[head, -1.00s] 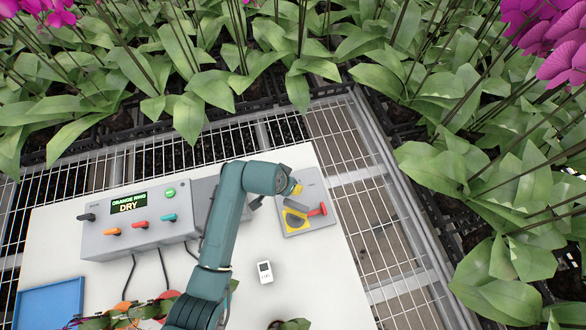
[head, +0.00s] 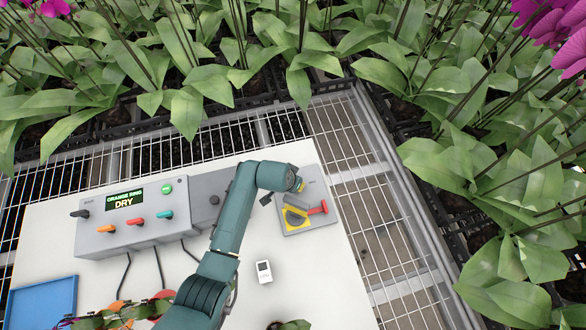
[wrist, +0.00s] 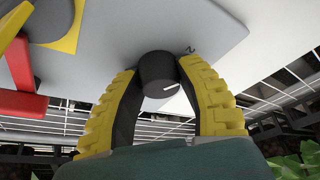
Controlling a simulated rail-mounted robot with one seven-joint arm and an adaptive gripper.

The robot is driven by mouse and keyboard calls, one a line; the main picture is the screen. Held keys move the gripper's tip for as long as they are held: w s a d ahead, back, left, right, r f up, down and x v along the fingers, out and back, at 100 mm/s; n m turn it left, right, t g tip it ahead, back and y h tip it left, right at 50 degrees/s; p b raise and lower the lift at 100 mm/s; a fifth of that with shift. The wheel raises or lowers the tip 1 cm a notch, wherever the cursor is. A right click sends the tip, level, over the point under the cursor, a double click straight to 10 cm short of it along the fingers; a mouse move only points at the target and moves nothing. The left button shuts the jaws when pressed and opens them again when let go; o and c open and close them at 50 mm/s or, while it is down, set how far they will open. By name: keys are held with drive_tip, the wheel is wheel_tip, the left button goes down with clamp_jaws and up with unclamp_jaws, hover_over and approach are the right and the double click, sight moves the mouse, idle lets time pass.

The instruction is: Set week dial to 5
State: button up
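A dark round dial knob (wrist: 158,72) with a white pointer line stands on a pale grey panel in the wrist view. One printed figure, which looks like a 2, shows beside it; other marks are hidden or unreadable. The pointer points toward the lower right of the knob, toward my right finger. My gripper (wrist: 160,78) has its yellow, dark-padded fingers on both sides of the knob, seemingly touching it. In the head view my gripper (head: 298,185) is at the upper part of the right-hand grey panel (head: 322,222), and my arm hides the knob there.
A red-handled switch on a yellow plate (head: 296,217) sits close beside my gripper. A grey control box (head: 130,236) with coloured levers and a display reading "ORANGE RING DRY" stands left. A small white device (head: 264,272) and blue tray (head: 42,303) are on the table. Orchids surround the bench.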

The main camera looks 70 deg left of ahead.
clamp_jaws()
drive_tip(key=m+h, duration=0.1)
drive_tip(key=m, duration=0.1)
drive_tip(key=m+t+h, duration=0.1)
drive_tip(key=m, duration=0.2)
drive_tip(key=shift+f+m, duration=0.2)
drive_tip(key=shift+m, duration=0.1)
drive_tip(key=m+h+b, duration=0.1)
drive_tip(key=m, duration=0.1)
drive_tip(key=m+h+b, duration=0.1)
drive_tip(key=m, duration=0.2)
drive_tip(key=shift+f+m, duration=0.1)
drive_tip(key=shift+m, duration=0.2)
drive_tip(key=m+h+b, duration=0.1)
drive_tip(key=m, duration=0.2)
drive_tip(key=m+g+h+b, duration=0.1)
drive_tip(key=m+b, duration=0.1)
drive_tip(key=m, duration=0.1)
drive_tip(key=shift+b, duration=0.3)
drive_tip(key=m+g+b, duration=0.1)
drive_tip(key=m, duration=0.2)
drive_tip(key=m+g+h+b, duration=0.1)
drive_tip(key=m+b, duration=0.1)
drive_tip(key=m, duration=0.1)
drive_tip(key=shift+m, duration=0.4)
